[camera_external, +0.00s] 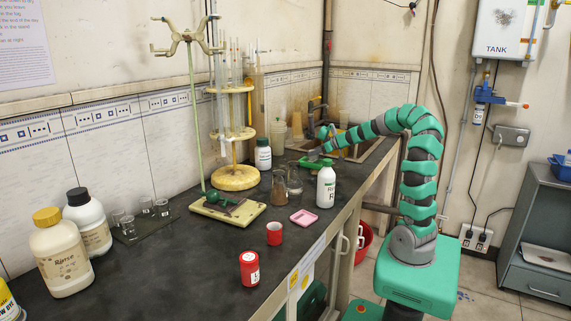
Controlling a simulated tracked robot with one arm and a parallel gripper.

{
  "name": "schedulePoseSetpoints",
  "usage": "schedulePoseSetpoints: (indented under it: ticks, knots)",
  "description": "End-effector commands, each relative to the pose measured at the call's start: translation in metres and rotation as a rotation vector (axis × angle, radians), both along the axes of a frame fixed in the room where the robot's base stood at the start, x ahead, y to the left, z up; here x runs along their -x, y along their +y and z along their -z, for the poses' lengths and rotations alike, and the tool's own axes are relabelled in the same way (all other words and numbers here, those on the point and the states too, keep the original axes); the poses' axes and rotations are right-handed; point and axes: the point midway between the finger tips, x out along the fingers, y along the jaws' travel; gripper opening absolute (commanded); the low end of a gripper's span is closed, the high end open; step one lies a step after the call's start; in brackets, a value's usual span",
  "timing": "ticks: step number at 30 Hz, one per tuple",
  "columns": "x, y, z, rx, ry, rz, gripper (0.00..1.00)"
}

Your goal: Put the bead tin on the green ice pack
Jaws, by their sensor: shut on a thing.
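My gripper (319,152) is at the far end of the bench, at the tip of the green arm, in front of the sink. It is shut on a small greyish thing (313,155), which looks like the bead tin; it is too small here to make out its details. The green ice pack (309,163) lies flat on the dark bench top right by the gripper. The held thing is over or against the pack's far part; I cannot tell whether they touch.
A white bottle with a green cap (326,187), brown glassware (279,188) and a clear beaker (295,186) stand in front of the pack. A white bottle (263,154) stands left. Nearer are a pink dish (303,217), red cup (274,234) and red can (249,269).

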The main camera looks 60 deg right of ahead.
Motion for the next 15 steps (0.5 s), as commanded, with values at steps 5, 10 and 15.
schedulePoseSetpoints:
  ticks: [5,10,15]
  knots:
    - [0.0003,-0.0001,0.0173,-0.002,0.001,0.001,0.30]
    - [0.0003,-0.0003,0.0161,0.000,0.000,0.001,0.30]
    - [0.0004,-0.0002,0.0180,0.000,-0.001,0.001,0.30]
